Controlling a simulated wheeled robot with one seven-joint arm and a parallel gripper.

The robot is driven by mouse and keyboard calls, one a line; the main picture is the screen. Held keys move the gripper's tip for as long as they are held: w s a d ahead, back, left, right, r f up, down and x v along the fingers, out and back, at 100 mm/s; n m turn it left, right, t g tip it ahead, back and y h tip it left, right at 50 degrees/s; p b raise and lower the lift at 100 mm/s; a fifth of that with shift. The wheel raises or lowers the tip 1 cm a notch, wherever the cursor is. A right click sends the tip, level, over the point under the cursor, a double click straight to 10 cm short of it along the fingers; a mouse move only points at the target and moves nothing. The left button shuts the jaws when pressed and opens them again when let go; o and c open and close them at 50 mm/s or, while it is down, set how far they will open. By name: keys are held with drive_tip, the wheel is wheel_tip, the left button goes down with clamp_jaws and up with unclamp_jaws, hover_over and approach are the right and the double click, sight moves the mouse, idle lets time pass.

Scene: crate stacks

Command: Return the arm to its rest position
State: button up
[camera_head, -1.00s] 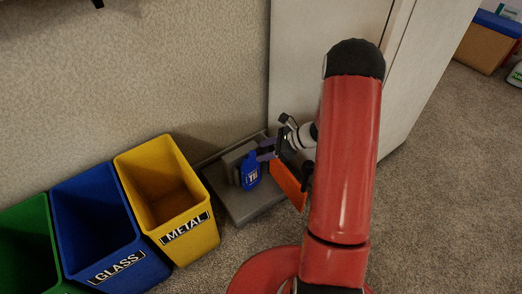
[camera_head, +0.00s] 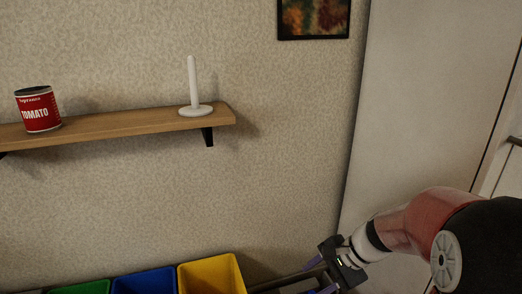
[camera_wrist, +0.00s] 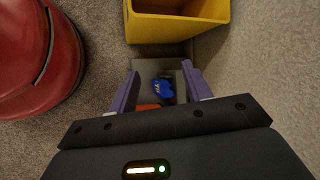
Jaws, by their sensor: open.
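My gripper (camera_wrist: 158,90) shows in the wrist view with its two purple fingers spread apart and nothing between them. It points down from above a grey crate (camera_wrist: 174,73) on the floor, in which a blue item (camera_wrist: 162,88) and an orange item (camera_wrist: 149,107) lie lower down. In the head view my gripper (camera_head: 318,276) is at the bottom, right of the yellow bin, with its fingertips partly hard to make out. My red and black arm reaches in from the lower right.
A yellow bin (camera_head: 212,274), a blue bin (camera_head: 145,281) and a green bin (camera_head: 82,287) stand in a row at the bottom. A wooden shelf (camera_head: 120,126) on the wall holds a tomato can (camera_head: 38,110) and a white candle-like holder (camera_head: 194,95). A pale cabinet or door (camera_head: 425,100) stands right.

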drive_tip(key=s+d+r+n+t+h+p, duration=0.1)
drive_tip(key=s+r+n+t+h+p, duration=0.2)
drive_tip(key=s+r+n, duration=0.8)
drive_tip(key=s+r+h+p, duration=0.2)
drive_tip(key=s+r+h, duration=0.1)
drive_tip(key=s+r, duration=0.2)
drive_tip(key=shift+d+r+n+t+h, duration=0.2)
drive_tip(key=shift+d+n+t+h, duration=0.1)
drive_tip(key=shift+d+t+h, duration=0.1)
idle(0.4)
